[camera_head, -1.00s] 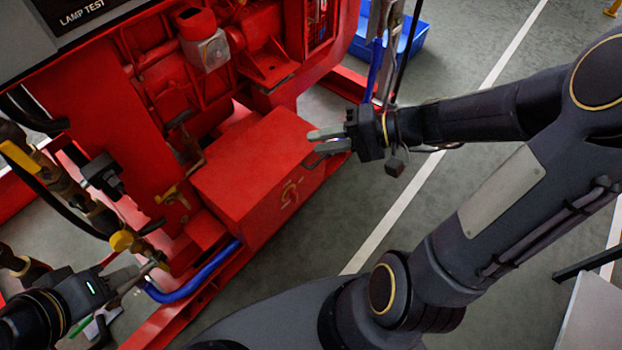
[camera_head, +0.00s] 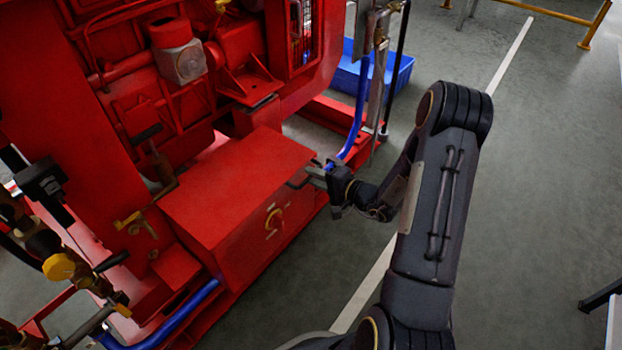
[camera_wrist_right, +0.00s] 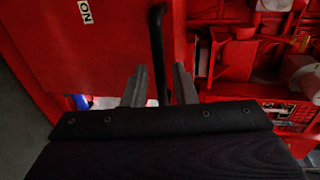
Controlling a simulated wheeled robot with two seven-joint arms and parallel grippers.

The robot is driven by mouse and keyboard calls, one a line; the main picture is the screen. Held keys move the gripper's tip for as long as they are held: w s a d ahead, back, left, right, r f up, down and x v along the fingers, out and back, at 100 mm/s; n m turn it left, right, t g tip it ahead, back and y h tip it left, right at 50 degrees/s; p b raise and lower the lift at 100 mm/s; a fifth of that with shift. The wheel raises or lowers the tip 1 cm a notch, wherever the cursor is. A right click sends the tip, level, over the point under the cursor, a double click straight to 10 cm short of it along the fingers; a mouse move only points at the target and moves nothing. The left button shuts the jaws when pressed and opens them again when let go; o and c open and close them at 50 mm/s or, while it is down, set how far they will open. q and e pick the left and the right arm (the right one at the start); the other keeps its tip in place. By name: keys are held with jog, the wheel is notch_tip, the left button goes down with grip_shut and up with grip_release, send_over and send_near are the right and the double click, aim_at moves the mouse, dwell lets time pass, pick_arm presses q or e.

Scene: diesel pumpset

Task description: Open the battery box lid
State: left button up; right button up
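The red battery box (camera_head: 215,235) stands in the middle of the head view with its flat red lid (camera_head: 240,175) down. A black bar handle (camera_head: 297,184) sticks out at the lid's right edge. My right gripper (camera_head: 315,172) is at that edge. In the right wrist view, the black handle (camera_wrist_right: 157,50) runs between the two grey fingers of my right gripper (camera_wrist_right: 159,85). The fingers are apart, with a visible gap on each side of the bar. The lower end of the handle is hidden behind the gripper body. My left gripper does not show.
A red and yellow rotary switch (camera_head: 273,218) is on the box front. The red engine (camera_head: 170,90) rises behind the box. A blue hose (camera_head: 358,115) and upright pipes stand close behind my right gripper. A blue bin (camera_head: 390,70) lies beyond.

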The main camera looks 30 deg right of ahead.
jog(key=shift+x, duration=0.8)
grip_shut()
jog(key=shift+r, duration=0.1)
